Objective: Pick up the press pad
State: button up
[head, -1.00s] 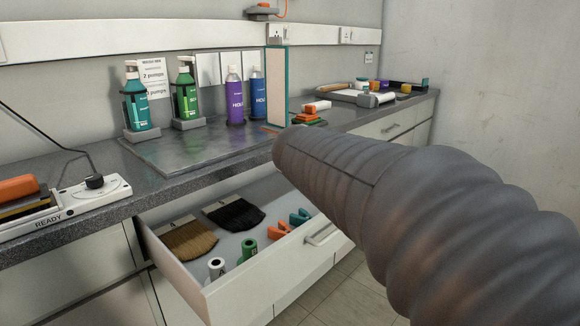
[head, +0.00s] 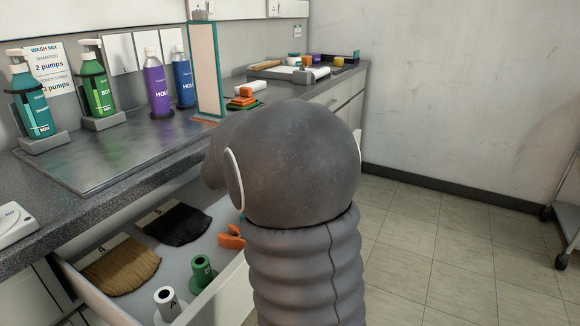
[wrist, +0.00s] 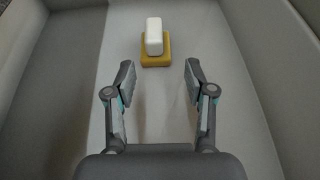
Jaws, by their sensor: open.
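In the wrist view a yellow pad (wrist: 155,60) with a white rounded block (wrist: 154,36) on top, which looks like the press pad, sits on the pale floor of a walled drawer or tray. My gripper (wrist: 160,80) is open and empty. Its two fingers point toward the pad, which lies beyond the fingertips and roughly between them, apart from both. In the head view my arm hides the gripper, and this pad is not visible.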

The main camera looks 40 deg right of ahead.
jog(key=shift+w+r+x, duration=0.15)
jog(key=shift+x, duration=0.9)
jog(key=shift+w+r+x, duration=0.15)
jog(key=shift+x, duration=0.9)
jog(key=shift+w+r+x, duration=0.15)
jog(key=shift+x, duration=0.9)
jog(key=shift+c, duration=0.2)
grip_shut()
